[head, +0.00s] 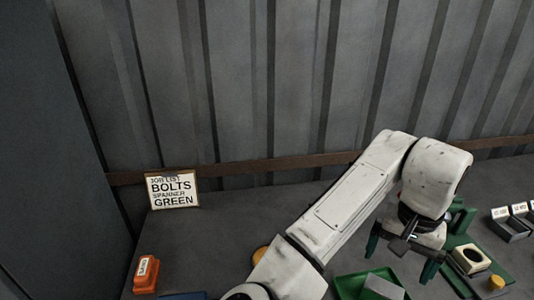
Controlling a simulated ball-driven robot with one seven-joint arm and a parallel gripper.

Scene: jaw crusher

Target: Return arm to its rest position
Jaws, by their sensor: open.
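My arm reaches from the bottom middle up to the right in the head view, bends over at its elbow and points downward. My gripper (400,266) hangs at the arm's end with its two dark green fingers spread wide apart. It is open, and nothing shows between the fingers. It is above the dark worktop, over the green tray and beside the green fixture. How far it is above them is hard to tell.
A green tray (349,286) holds a grey block (384,287). A green fixture (461,222) stands at right, near a cream block (467,260) and a yellow knob (496,282). Labelled grey bins (508,229), a sign (173,189) and an orange box (146,275) stand around. A ribbed wall closes the back.

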